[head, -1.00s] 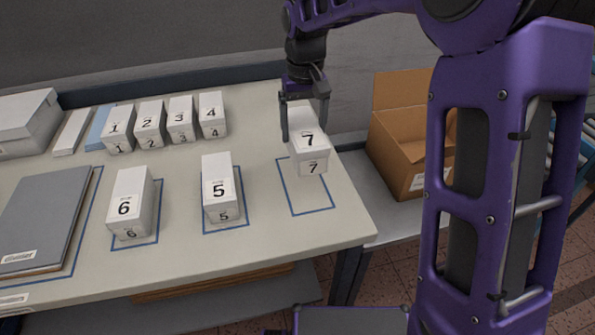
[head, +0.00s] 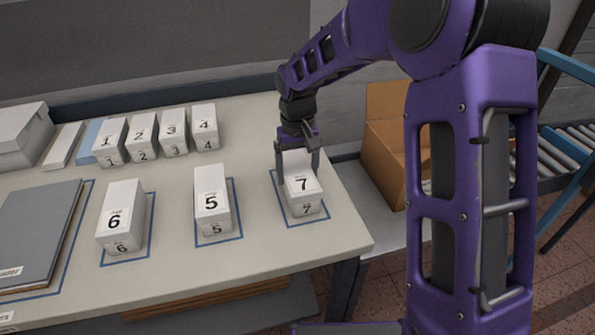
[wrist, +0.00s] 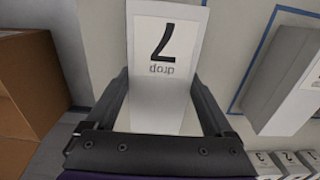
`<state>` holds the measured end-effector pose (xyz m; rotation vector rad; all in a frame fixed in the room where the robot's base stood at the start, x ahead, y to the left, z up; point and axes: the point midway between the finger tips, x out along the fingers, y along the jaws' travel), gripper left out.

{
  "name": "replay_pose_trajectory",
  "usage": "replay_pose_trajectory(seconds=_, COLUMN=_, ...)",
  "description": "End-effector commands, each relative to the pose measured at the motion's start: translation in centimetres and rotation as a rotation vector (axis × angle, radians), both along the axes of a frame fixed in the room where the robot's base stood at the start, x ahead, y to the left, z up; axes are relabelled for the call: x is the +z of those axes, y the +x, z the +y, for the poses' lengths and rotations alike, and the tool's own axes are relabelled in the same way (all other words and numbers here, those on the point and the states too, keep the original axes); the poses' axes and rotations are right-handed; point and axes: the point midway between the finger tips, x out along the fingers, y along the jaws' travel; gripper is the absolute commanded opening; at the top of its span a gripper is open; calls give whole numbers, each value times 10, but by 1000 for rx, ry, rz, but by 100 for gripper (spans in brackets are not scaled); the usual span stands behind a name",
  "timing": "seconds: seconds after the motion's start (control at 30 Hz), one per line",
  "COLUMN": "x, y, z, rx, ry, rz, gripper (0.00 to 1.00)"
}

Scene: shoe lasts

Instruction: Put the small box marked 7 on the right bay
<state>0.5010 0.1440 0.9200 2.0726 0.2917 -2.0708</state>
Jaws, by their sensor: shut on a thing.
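The small white box marked 7 (head: 303,190) is in my gripper (head: 297,160) at the right end of the table. My gripper is shut on it from above, with a finger on each side of the box. The box is upright, inside or just over the right bay, a blue outlined rectangle (head: 322,221). I cannot tell whether its underside touches the table. In the wrist view the box's top (wrist: 165,58) shows a 7 and the word "drop", upside down, between the fingers.
Box 5 (head: 212,200) stands in the bay to the left, and box 6 (head: 121,217) in the bay beyond it. Boxes 1 to 4 (head: 173,135) stand in a row at the back. A grey folder (head: 38,230) lies at far left. An open cardboard box (head: 385,165) is right of the table.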

Motion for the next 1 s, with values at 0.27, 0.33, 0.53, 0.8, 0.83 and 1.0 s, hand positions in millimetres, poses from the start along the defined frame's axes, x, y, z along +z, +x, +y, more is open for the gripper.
replay_pose_trajectory(seconds=0.27, x=-2, y=0, z=0, rx=0, ry=0, rz=1, gripper=100)
replay_pose_trajectory(seconds=0.33, x=-2, y=0, z=0, rx=0, ry=0, rz=1, gripper=100)
replay_pose_trajectory(seconds=0.53, x=12, y=0, z=0, rx=0, ry=-1, rz=-1, gripper=100)
replay_pose_trajectory(seconds=0.8, x=70, y=1, z=0, rx=0, ry=0, rz=-4, gripper=100)
replay_pose_trajectory(seconds=0.83, x=76, y=1, z=0, rx=0, ry=0, rz=-3, gripper=100)
replay_pose_trajectory(seconds=1.0, x=104, y=0, z=0, rx=0, ry=0, rz=-1, gripper=100)
